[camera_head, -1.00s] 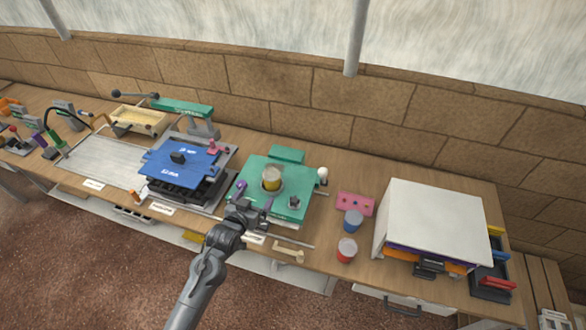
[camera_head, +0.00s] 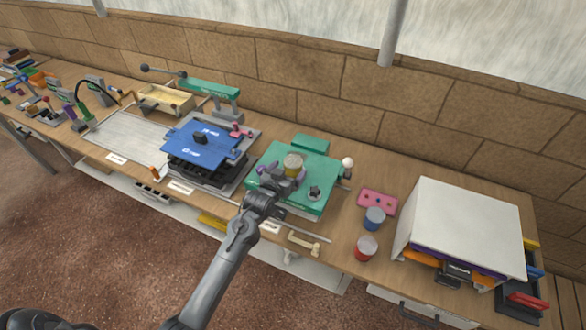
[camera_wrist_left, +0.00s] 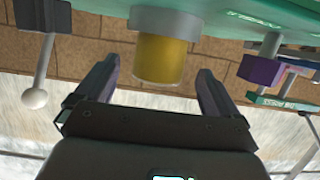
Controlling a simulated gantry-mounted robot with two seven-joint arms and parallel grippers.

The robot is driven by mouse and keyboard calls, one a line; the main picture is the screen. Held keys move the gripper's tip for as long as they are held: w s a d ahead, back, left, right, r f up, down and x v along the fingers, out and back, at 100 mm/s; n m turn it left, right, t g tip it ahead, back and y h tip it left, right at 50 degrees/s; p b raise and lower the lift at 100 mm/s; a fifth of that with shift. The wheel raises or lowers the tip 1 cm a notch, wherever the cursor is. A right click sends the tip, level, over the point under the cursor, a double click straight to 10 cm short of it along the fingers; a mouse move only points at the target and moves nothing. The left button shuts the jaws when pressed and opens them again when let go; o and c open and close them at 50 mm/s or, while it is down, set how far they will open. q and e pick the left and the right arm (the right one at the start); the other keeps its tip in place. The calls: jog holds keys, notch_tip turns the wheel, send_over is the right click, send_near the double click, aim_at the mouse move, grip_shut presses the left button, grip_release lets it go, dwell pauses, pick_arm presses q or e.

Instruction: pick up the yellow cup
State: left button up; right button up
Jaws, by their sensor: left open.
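The yellow cup (camera_head: 293,164) stands in a round holder on the green machine (camera_head: 318,172) in the head view. In the left wrist view the yellow cup (camera_wrist_left: 160,60) shows below a grey ring, lying between and just beyond the two fingertips. My left gripper (camera_head: 281,178) is open and empty, right in front of the cup. In the left wrist view its fingers (camera_wrist_left: 160,80) stand apart on either side of the cup, with gaps to it. My right gripper is not in view.
A blue cup (camera_head: 374,219) and a red cup (camera_head: 366,248) stand to the right, near a pink plate (camera_head: 377,201). A blue plate on a machine (camera_head: 205,143) is to the left. A white box (camera_head: 465,225) is at the right. A white ball knob (camera_head: 347,162) rises beside the green machine.

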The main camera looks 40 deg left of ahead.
aim_at(293, 165)
pick_arm(q)
jog(key=shift+x, duration=2.25)
jog(key=shift+r, duration=0.1)
jog(key=c, duration=1)
jog(key=shift+c, duration=0.2)
